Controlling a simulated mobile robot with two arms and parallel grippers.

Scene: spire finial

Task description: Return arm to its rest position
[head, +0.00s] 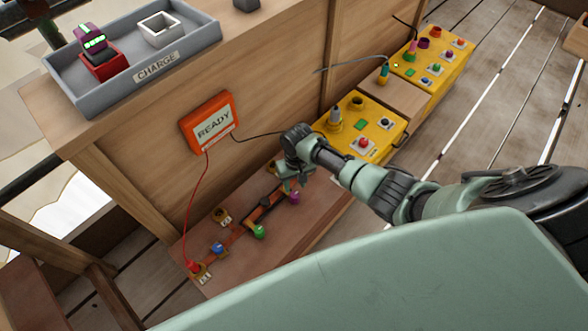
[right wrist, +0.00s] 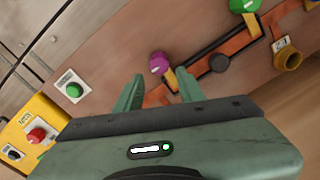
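My right arm comes in from the right in the head view. Its gripper (head: 286,186) hangs over the brown wooden panel (head: 235,262), close to the purple knob (head: 294,198). In the right wrist view the two green fingers (right wrist: 160,92) are spread apart with nothing between their tips. The purple knob (right wrist: 158,63) shows just beyond the fingers; I cannot tell how far below it lies. My left gripper does not show in either view.
The panel carries a green knob (head: 259,231), a blue knob (head: 217,248) and a red plug (head: 194,266). An orange READY box (head: 211,121) hangs on the wooden wall. Yellow control boxes (head: 385,139) stand right of the gripper. A grey CHARGE tray (head: 195,40) sits upper left.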

